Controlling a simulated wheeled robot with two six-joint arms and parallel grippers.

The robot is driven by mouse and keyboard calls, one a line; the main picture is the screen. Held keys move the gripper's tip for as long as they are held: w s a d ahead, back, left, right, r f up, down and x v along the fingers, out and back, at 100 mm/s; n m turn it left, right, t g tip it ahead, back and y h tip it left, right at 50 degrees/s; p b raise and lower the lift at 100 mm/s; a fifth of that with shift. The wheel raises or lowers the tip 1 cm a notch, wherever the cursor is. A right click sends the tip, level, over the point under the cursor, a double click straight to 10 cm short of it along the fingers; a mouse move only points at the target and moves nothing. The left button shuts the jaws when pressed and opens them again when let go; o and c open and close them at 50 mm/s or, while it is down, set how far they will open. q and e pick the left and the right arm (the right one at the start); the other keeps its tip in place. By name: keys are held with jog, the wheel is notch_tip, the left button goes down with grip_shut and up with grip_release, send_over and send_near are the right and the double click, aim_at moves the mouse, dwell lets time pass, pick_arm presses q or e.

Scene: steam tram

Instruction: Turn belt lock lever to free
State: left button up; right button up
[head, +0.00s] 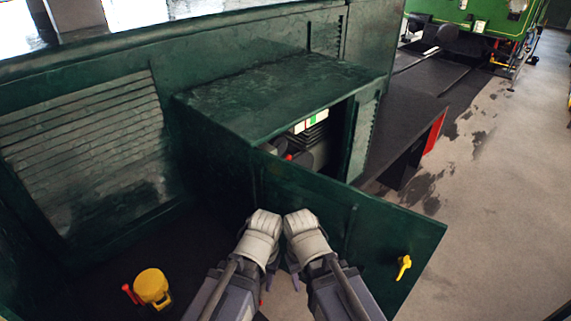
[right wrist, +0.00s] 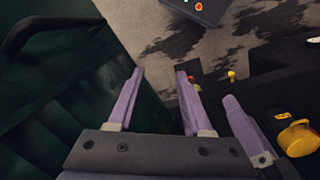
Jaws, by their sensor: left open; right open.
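I cannot tell for sure which part is the belt lock lever. A small red handle (head: 130,293) sits beside a yellow cylinder (head: 152,287) at the lower left in the head view. A red knob (head: 288,157) shows inside the open green cabinet. My left gripper (head: 268,281) and right gripper (head: 296,282) are side by side at the lower middle, in front of the cabinet door, mostly hidden by their own wrists. In the right wrist view the purple fingers of the right gripper (right wrist: 160,90) are apart with nothing between them.
The green cabinet (head: 245,95) has its door (head: 335,225) swung open, with a yellow latch (head: 404,266) on it. A louvred panel (head: 85,150) is at the left. A yellow object (right wrist: 298,138) shows in the right wrist view. Open floor (head: 500,200) lies to the right.

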notch_tip(320, 180, down, 17)
jog(key=b, duration=1.6)
